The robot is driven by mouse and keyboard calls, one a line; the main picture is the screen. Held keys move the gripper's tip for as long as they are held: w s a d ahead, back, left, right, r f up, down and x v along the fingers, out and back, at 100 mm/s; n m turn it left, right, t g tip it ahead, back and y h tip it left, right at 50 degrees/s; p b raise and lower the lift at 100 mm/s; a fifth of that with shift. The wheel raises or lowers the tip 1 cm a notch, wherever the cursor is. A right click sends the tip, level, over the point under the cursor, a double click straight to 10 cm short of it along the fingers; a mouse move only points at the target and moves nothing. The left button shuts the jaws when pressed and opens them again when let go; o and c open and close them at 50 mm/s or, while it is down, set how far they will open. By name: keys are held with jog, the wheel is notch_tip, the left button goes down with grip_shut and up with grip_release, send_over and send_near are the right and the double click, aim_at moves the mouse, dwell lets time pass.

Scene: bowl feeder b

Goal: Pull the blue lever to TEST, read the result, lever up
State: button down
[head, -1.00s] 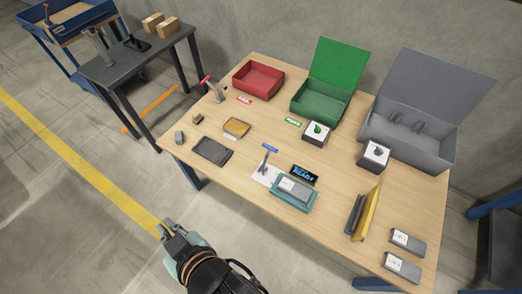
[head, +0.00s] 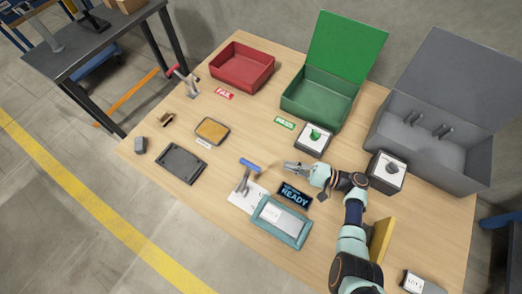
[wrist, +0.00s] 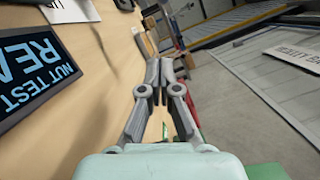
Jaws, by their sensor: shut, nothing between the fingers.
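The lever with the blue handle (head: 250,165) stands upright on a white plate (head: 248,197) near the middle of the table. The display (head: 294,196) beside it reads READY; it also shows in the wrist view (wrist: 28,75), with NUT TEST partly readable. A teal fixture (head: 262,232) in front holds a grey part with a white label (head: 283,219). My gripper (head: 287,166) is to the right of the blue handle, apart from it, above the table. In the wrist view its fingers (wrist: 160,72) are together and empty.
Behind are a red bin (head: 242,67), an open green bin (head: 317,98) and an open grey bin (head: 428,145). A green-button box (head: 312,140) and a dark-knob box (head: 387,174) stand near my arm. A black tray (head: 181,164) and a red-handled lever (head: 183,80) are at left.

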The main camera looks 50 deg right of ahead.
aim_at(246, 177)
jog(key=shift+s+d+m+t, duration=0.2)
jog(key=shift+d+m+t, duration=0.1)
jog(key=shift+d, duration=0.2)
jog(key=shift+s+a, duration=0.1)
jog(key=shift+a, duration=0.05)
jog(key=x, duration=0.3)
jog(key=b+x, duration=0.1)
jog(key=x, duration=0.5)
jog(key=shift+w+f, duration=0.25)
jog(key=a, duration=0.1)
jog(key=a+r, duration=0.1)
jog(key=a, duration=0.1)
jog(key=shift+w+a+r, duration=0.1)
jog(key=shift+r, duration=0.2)
jog(key=shift+a+r, duration=0.1)
jog(key=shift+a, duration=0.25)
jog(key=shift+r, duration=0.1)
